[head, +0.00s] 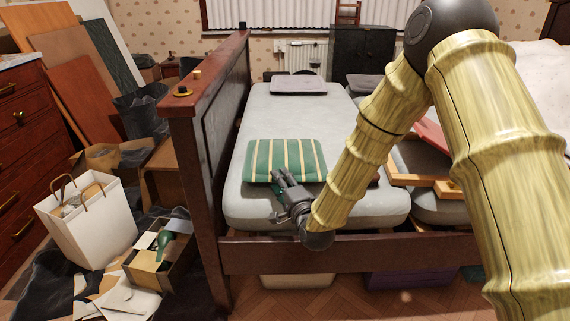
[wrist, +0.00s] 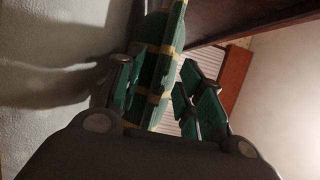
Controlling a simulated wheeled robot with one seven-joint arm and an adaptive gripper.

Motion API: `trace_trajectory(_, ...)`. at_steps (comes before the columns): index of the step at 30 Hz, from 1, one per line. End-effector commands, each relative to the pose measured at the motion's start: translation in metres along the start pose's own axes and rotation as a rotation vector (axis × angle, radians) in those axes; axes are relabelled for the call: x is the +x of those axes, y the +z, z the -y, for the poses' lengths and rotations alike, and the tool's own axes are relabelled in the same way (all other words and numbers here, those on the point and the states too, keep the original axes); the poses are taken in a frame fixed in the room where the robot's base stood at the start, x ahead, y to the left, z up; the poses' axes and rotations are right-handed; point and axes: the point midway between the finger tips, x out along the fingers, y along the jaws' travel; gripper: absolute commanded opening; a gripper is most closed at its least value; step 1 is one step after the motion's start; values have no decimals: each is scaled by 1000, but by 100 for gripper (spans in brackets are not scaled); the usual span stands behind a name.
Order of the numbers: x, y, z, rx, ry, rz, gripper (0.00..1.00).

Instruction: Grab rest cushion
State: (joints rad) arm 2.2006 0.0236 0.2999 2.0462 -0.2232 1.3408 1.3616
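A green cushion with cream-yellow stripes (head: 287,158) lies on the near part of the grey mattress. My gripper (head: 281,180) is at the cushion's front edge, reaching in from the foot of the bed. In the wrist view the cushion (wrist: 153,88) shows edge-on between the two fingers of my gripper (wrist: 158,92). The fingers are apart, with a visible gap between the cushion and the right-hand finger. The left-hand finger is close to the cushion; I cannot tell if it touches. The cushion's far side is hidden in the wrist view.
The bed's dark wooden side panel (head: 222,95) rises on the left, and a footboard rail (head: 350,252) runs below my gripper. A wooden frame (head: 415,180) lies to the right. A mauve cushion (head: 298,84) lies at the mattress's far end. Bags and boxes crowd the left floor.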

Motion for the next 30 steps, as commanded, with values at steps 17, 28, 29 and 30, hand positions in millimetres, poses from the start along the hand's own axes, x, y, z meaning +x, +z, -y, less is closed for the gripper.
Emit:
trace_trajectory(17,5,0,0,0,0,0,0)
trace_trajectory(28,5,0,5,0,-1,-1,0)
trace_trajectory(29,5,0,7,1,-1,-1,0)
trace_trajectory(30,5,0,10,2,-1,-1,0)
